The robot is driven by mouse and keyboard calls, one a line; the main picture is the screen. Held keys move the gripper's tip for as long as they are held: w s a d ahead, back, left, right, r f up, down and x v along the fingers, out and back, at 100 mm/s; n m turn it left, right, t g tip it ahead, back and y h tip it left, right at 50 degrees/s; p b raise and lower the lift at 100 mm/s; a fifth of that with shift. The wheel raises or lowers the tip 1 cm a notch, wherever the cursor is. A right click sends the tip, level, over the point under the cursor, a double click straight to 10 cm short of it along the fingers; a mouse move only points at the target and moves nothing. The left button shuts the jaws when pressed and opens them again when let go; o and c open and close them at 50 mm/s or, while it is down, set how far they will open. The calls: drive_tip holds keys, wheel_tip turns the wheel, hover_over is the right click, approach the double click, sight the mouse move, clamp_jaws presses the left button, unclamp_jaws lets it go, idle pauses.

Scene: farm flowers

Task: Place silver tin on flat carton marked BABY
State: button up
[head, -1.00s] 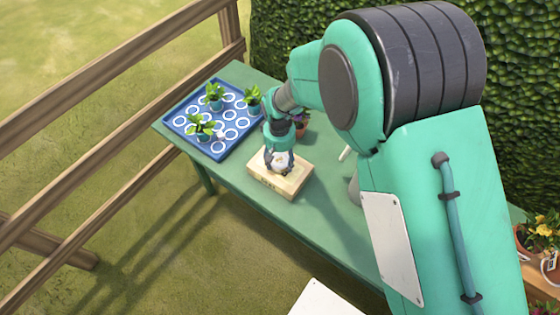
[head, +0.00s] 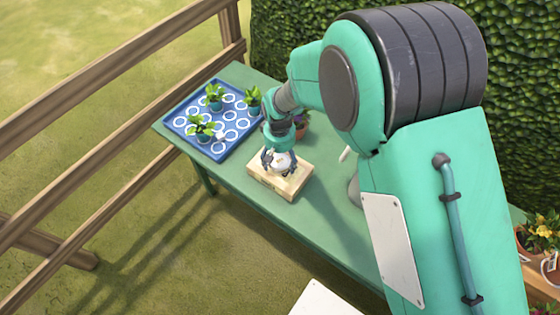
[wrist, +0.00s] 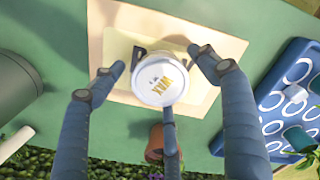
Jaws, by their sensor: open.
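The silver tin (wrist: 160,84), with a pale round top and gold lettering that seems to read WAX, sits on the flat carton (wrist: 118,20). The tin covers the middle of the dark letters on the carton's paler panel, so the word cannot be read in full. In the head view my gripper (head: 279,157) is just above the tin.
A blue tray (head: 222,152) with white rings and several potted plants lies left on the green table (head: 320,215). A terracotta pot (head: 303,122) stands behind the carton. A wooden fence (head: 100,95) runs along the left and a hedge behind.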

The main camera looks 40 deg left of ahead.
sight(281, 161)
wheel_tip(281, 161, up, 12)
drive_tip(key=p, duration=0.2)
drive_tip(key=shift+p, duration=0.35)
drive_tip(key=shift+f, duration=0.1)
idle(0.5)
idle(0.3)
drive_tip(key=w+d+r+m+t+y, duration=0.1)
drive_tip(key=w+d+r+m, duration=0.2)
drive_tip(key=d+r, duration=1.05)
drive_tip(key=w+d+r+m+t, duration=0.1)
drive_tip(key=w+d+r+m, duration=0.15)
drive_tip(key=d+r, duration=1.05)
drive_tip(key=s+d+r+m+t, duration=0.1)
drive_tip(key=s+d+m, duration=0.1)
drive_tip(key=s+d, duration=0.3)
drive_tip(key=s+d+r+m+t, duration=0.1)
drive_tip(key=s+d, duration=0.5)
drive_tip(key=d, duration=0.8)
drive_tip(key=s+d+r+m+t, duration=0.1)
drive_tip(key=s+d+r+m, duration=0.2)
drive_tip(key=d, duration=0.7)
drive_tip(key=s, duration=0.2)
drive_tip(key=shift+s+h, duration=0.35)
drive_tip(key=shift+h, duration=0.05)
